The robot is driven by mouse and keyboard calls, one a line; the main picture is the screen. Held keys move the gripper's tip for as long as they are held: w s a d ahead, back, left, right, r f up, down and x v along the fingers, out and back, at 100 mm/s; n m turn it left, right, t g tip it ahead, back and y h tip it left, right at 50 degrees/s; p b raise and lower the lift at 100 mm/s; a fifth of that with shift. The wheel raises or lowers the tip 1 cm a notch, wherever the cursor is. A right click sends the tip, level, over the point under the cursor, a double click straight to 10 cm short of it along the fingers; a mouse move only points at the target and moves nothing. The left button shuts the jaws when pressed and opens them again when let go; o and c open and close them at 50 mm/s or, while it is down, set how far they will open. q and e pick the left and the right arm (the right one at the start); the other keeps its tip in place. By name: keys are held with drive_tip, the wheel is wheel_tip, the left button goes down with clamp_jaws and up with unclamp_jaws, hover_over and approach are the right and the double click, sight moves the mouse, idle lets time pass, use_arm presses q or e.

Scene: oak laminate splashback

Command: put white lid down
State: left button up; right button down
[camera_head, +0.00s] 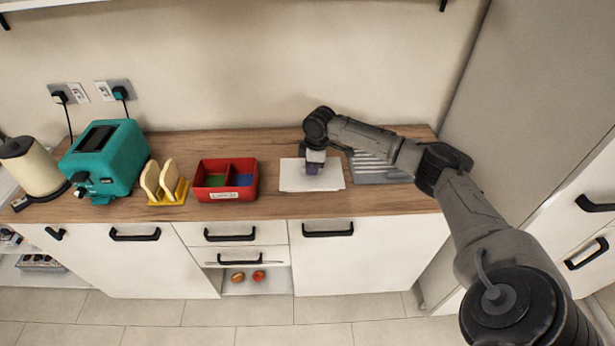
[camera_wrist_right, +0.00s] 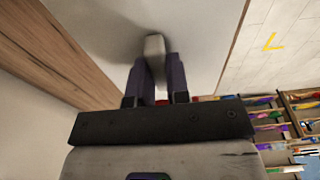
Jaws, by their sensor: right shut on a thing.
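The white lid (camera_head: 294,183) is a flat rectangular panel in the right half of the worktop in the head view. In the right wrist view it is a broad pale surface (camera_wrist_right: 203,32) with a light grip (camera_wrist_right: 154,45) standing from it. My right gripper (camera_head: 313,169) points down over the middle of the lid. Its two dark fingers are shut on that grip. Whether the lid touches the worktop or hangs just above it I cannot tell. My left gripper is out of view.
A red two-compartment box (camera_head: 225,196) stands left of the lid on the wooden worktop (camera_head: 270,205). A grey ribbed rack (camera_head: 375,170) is close on the right. Farther left are a yellow toast rack (camera_head: 170,197), a teal toaster (camera_head: 103,165) and a cream kettle (camera_head: 33,165).

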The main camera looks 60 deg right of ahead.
drive_tip(key=shift+w+d+f, duration=0.15)
drive_tip(key=shift+w+f, duration=0.2)
drive_tip(key=shift+w, duration=0.15)
drive_tip(key=shift+w+d+f, duration=0.15)
drive_tip(key=shift+w+f, duration=0.15)
drive_tip(key=shift+w, duration=0.2)
drive_tip(key=shift+f+b, duration=0.65)
drive_tip(key=shift+f, duration=1.35)
drive_tip(key=shift+f, duration=0.15)
drive_tip(key=c, duration=1.1)
unclamp_jaws()
